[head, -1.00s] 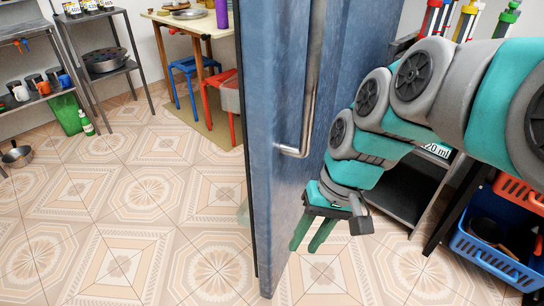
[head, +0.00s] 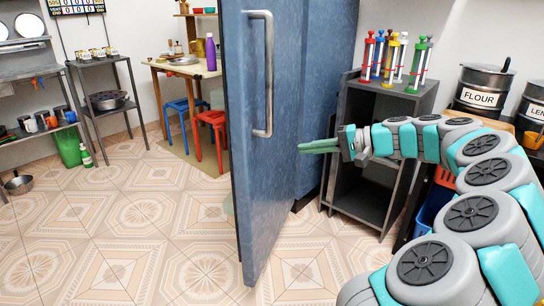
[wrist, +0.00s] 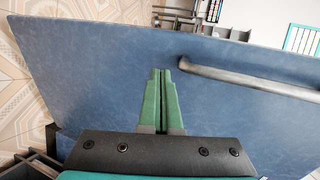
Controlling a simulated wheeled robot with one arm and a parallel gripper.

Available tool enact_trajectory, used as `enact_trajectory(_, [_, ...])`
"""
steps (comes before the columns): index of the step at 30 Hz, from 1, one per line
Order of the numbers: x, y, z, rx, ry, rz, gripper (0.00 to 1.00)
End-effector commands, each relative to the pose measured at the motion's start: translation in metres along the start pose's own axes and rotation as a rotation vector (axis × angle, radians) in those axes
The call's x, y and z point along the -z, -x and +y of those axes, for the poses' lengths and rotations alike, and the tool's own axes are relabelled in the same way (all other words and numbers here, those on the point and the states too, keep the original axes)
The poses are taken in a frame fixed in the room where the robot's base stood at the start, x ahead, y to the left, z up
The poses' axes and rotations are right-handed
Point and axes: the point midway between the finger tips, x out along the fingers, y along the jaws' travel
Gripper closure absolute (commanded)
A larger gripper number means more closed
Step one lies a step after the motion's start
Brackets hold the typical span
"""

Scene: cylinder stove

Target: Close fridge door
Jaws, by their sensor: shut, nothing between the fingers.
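The blue fridge door (head: 262,190) stands open in the middle of the head view, seen at a slant. Its metal handle (head: 268,75) runs upright on the face toward me. My gripper (head: 300,148) is right of the handle and a little below it, with its green fingers pointing left at the door. The fingers are closed together and empty. In the wrist view, my gripper (wrist: 162,72) lies in front of the blue door (wrist: 90,70), with the handle (wrist: 250,82) just to its right. I cannot tell whether the fingertips touch the door.
A dark shelf unit (head: 370,195) with colored syringe-like tubes (head: 392,58) on top stands to the right. Canisters (head: 482,88) are farther right. A table (head: 180,68) with blue and red stools (head: 212,132) is behind the door. The tiled floor (head: 120,220) at left is clear.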

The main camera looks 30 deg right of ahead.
Motion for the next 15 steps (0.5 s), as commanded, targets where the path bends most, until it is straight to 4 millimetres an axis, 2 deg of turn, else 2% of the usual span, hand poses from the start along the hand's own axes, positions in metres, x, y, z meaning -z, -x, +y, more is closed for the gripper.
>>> enact_trajectory(15, [-0.003, -0.095, 0.0, -0.004, -0.002, -0.008, 1.0])
